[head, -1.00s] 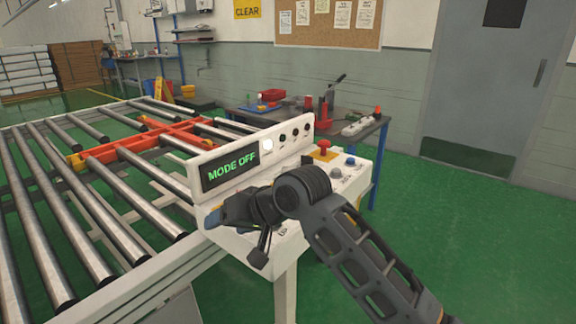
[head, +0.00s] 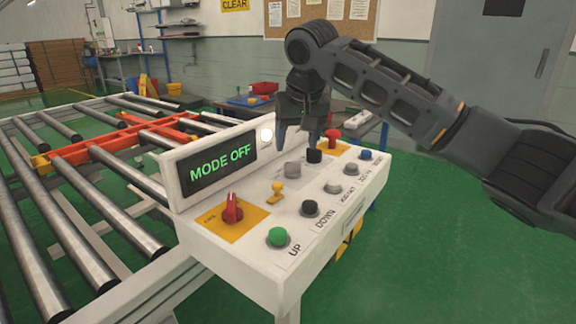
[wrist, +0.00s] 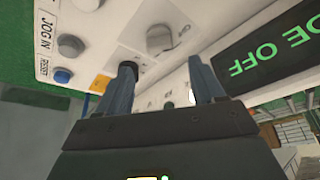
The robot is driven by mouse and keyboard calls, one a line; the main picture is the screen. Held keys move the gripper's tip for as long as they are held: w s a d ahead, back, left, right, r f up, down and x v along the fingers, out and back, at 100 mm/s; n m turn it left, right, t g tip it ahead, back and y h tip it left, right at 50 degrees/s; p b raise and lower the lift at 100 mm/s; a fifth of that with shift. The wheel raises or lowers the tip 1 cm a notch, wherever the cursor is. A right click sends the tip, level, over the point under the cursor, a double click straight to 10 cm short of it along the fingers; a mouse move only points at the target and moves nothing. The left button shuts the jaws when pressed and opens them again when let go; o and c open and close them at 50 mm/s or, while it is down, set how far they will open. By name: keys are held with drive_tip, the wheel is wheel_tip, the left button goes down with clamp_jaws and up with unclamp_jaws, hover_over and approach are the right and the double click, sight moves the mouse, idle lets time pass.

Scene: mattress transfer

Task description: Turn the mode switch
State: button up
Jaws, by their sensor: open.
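A white control panel (head: 225,245) stands beside the conveyor. Its display (head: 217,165) reads MODE OFF in green. A grey round knob (head: 292,169) sits in the panel's middle, with a black knob (head: 314,156) to its right; I cannot read which is the mode switch. The grey knob also shows in the wrist view (wrist: 160,38). A red rotary switch (head: 232,209) on a yellow plate is at the near left. My gripper (head: 303,138) is open, pointing down over the grey and black knobs. In the wrist view, nothing is between the fingers (wrist: 162,72).
Green UP (head: 278,237) and black DOWN (head: 310,208) buttons line the front edge, with grey and blue buttons beyond. A yellow toggle (head: 277,190) and a red mushroom button (head: 332,136) also stand up. The roller conveyor (head: 60,215) lies left.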

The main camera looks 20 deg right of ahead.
sight(293, 162)
drive_tip(key=x, duration=0.7)
drive_tip(key=shift+w+f, duration=0.2)
drive_tip(key=c, duration=1.1)
